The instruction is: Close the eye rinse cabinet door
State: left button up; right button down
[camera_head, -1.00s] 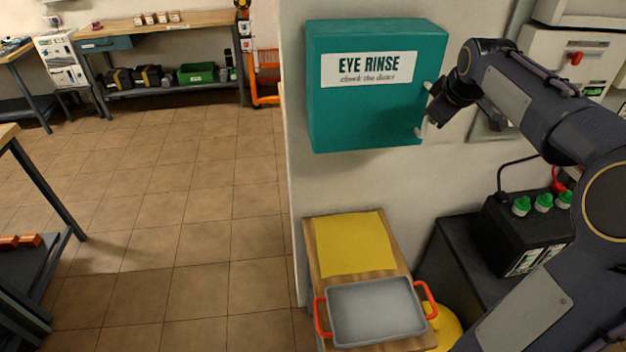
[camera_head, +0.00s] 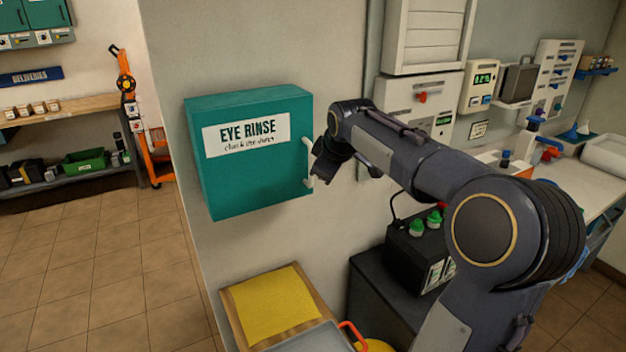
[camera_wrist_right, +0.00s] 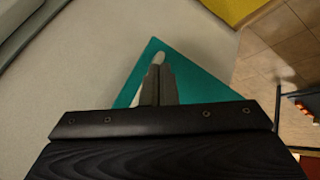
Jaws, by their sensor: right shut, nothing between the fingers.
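The teal eye rinse cabinet (camera_head: 255,180) hangs on the wall left of centre in the head view. Its front door carries a white "EYE RINSE" label (camera_head: 246,134) and looks flush with the body, with no gap visible. A white bar handle (camera_head: 308,160) stands at the door's right edge. My right gripper (camera_head: 319,180) is at the handle's lower part, shut and empty; I cannot tell whether it touches. In the right wrist view its closed fingers (camera_wrist_right: 158,84) point at the teal cabinet (camera_wrist_right: 195,82), with a bit of the white handle (camera_wrist_right: 160,57) at their tips. My left gripper is out of view.
Below the cabinet, a wooden-topped stand holds a yellow cloth (camera_head: 270,303) and a grey tray (camera_head: 315,340) with red handles. A black battery box (camera_head: 418,252) sits to the right under my arm. Tiled floor (camera_head: 90,270) is open at the left.

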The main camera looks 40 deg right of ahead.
jog(key=s+d+r, duration=0.2)
jog(key=s+r, duration=0.3)
jog(key=r, duration=0.3)
jog(key=shift+s+b, duration=0.2)
jog(key=shift+b, duration=0.2)
jog(key=s+a+f+m+y, duration=0.3)
jog(key=s+a+f, duration=0.7)
jog(key=a, duration=0.3)
jog(key=s+a+f+m+g+y, duration=0.1)
jog(key=s+a+f+m+y, duration=0.2)
jog(key=s+a+f, duration=0.7)
jog(key=a+f, duration=0.2)
jog(key=a, duration=0.2)
jog(key=shift+a+f, duration=0.2)
jog(key=shift+a, duration=0.05)
